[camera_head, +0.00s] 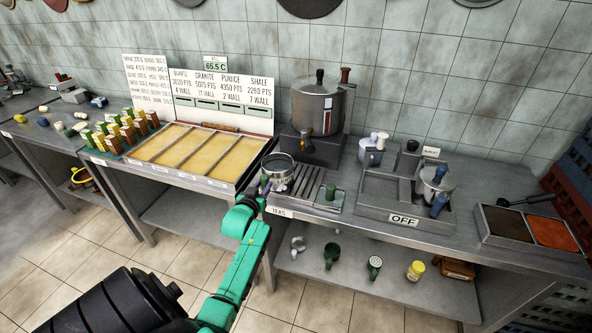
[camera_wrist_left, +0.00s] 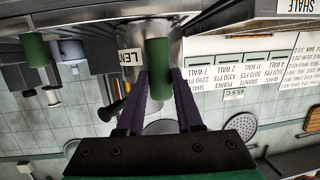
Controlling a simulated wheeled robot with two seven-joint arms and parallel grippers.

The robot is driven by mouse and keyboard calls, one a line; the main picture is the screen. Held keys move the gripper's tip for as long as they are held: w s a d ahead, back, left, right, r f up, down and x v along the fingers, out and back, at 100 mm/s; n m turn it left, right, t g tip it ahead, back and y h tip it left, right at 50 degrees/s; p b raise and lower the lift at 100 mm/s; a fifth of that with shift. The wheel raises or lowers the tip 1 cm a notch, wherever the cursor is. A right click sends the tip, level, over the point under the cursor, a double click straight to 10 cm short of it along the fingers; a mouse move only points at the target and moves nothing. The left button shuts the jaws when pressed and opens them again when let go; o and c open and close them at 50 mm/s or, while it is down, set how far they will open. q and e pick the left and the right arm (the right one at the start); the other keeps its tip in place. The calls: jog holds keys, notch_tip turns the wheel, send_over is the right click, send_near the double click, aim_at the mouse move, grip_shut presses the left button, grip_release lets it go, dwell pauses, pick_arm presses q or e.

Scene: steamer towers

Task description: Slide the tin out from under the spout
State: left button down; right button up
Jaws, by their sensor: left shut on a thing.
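The tin (camera_head: 279,165) is a round, open metal vessel at the counter's front edge, in front and left of the big metal boiler (camera_head: 318,105). My left gripper (camera_head: 265,186) reaches up from below at the tin's near side. In the left wrist view, which is upside down, its dark fingers (camera_wrist_left: 158,85) are shut on a green upright handle (camera_wrist_left: 158,55) against curved metal that looks like the tin. The tin's base is partly hidden. My right gripper is not in view.
A slatted tray (camera_head: 299,187) with a green-handled piece (camera_head: 330,191) lies right of the tin. A shallow divided yellow bed (camera_head: 190,148) is to the left.

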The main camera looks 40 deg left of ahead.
pick_arm(q)
jog(key=shift+a, duration=0.15)
jog(key=shift+c, duration=2.4)
grip_release()
jog(key=shift+s+f, duration=0.1)
jog(key=shift+f, duration=0.05)
jog(key=b+v, duration=0.1)
jog(key=v, duration=1.3)
jog(key=shift+s+r, duration=0.2)
